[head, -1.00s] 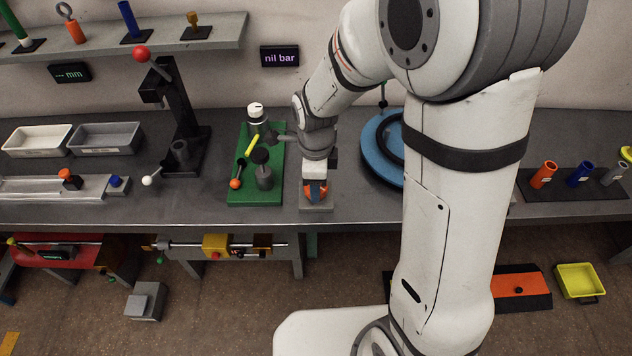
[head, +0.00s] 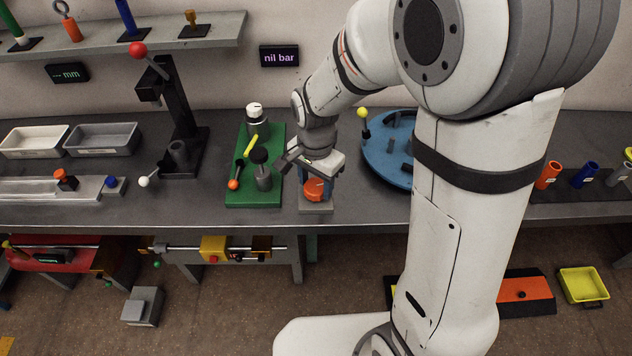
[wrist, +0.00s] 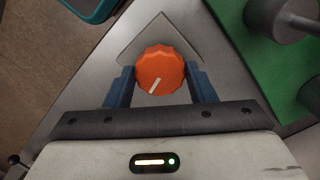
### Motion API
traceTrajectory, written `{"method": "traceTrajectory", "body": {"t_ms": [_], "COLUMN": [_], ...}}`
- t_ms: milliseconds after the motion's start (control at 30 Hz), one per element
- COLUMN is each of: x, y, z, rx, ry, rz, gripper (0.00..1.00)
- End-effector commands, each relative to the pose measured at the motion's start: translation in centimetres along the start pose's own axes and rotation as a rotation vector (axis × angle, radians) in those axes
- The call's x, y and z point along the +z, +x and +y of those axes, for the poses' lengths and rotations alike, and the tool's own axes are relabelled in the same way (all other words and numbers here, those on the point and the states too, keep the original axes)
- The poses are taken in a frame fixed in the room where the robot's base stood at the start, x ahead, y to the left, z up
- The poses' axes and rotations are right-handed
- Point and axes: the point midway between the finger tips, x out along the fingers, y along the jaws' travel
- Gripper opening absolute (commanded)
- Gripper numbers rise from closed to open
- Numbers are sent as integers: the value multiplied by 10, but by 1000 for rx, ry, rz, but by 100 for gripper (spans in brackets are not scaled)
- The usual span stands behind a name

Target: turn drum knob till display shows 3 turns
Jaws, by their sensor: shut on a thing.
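The drum knob is an orange ridged knob with a white pointer line (wrist: 160,68), on a grey block (head: 318,207) at the bench's front edge. It also shows in the head view (head: 314,191). My gripper (wrist: 160,76) points down over it, its two blue fingers on opposite sides of the knob, shut on it. In the wrist view the white line points down and slightly left. I cannot make out a display that counts turns; the dark wall display (head: 280,56) reads "nil bar" and another (head: 69,73) reads "--- mm".
A green plate (head: 247,193) with a lever, posts and a white-topped cylinder stands just left of my gripper. A blue round turntable (head: 378,163) lies to the right, partly behind my arm. A black press stand (head: 183,120) is further left.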

Motion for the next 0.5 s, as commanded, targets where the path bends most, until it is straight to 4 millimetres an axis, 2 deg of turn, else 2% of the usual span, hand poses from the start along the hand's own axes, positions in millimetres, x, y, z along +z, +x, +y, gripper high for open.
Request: {"method": "traceTrajectory", "body": {"t_ms": [500], "x": [0], "y": [0], "z": [0], "rx": [-1], "ry": [-489], "rz": [1], "gripper": [27]}}
